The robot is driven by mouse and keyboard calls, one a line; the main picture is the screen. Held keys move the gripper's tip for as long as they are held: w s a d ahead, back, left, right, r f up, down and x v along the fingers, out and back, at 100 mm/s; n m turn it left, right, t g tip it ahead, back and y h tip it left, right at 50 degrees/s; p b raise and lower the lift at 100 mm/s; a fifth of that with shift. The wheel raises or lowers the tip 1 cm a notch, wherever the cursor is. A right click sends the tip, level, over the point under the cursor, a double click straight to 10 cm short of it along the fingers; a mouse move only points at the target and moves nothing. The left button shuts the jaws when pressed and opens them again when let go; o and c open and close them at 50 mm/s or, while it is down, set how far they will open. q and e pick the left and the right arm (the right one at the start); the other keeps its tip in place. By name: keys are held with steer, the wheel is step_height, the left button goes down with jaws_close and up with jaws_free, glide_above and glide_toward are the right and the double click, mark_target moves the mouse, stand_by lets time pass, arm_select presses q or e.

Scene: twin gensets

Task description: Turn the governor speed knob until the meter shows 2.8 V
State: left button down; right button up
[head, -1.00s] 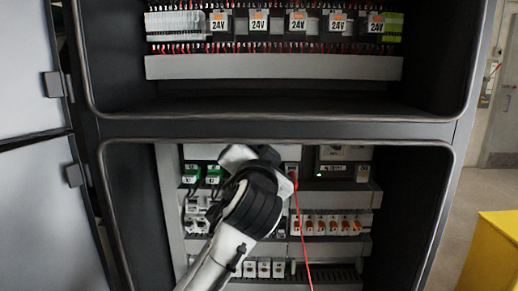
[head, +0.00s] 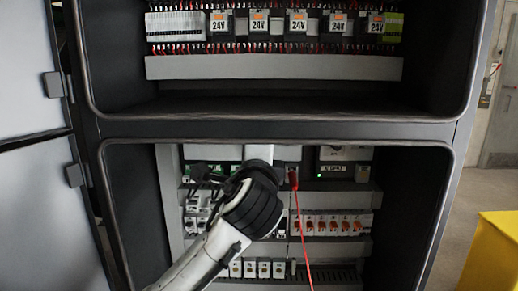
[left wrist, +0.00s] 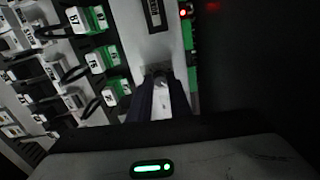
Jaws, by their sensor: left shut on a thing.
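My left gripper (left wrist: 160,98) is in the left wrist view, with its two dark fingers shut at the lower part of a pale grey module (left wrist: 145,35) that has a small dark label. What it grips, apparently the governor speed knob, is mostly hidden between the fingers. In the head view my left arm reaches into the lower bay, and its wrist hides the gripper (head: 259,158) and much of the module. I cannot make out a meter reading in either view. My right gripper is not in view.
Green-and-white terminal blocks (left wrist: 105,57) with dark wires stand left of the module. A red lead (head: 299,220) hangs from a red plug (head: 293,179) just right of my arm. A row of orange-marked breakers (head: 325,225) is lower right. A yellow box (head: 492,255) stands outside the cabinet.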

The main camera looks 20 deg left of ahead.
arm_select(q)
steer(key=shift+f+m, duration=0.1)
steer(key=shift+m, duration=1.1)
steer(key=c, duration=1.6)
jaws_free()
steer(key=shift+c, duration=0.2)
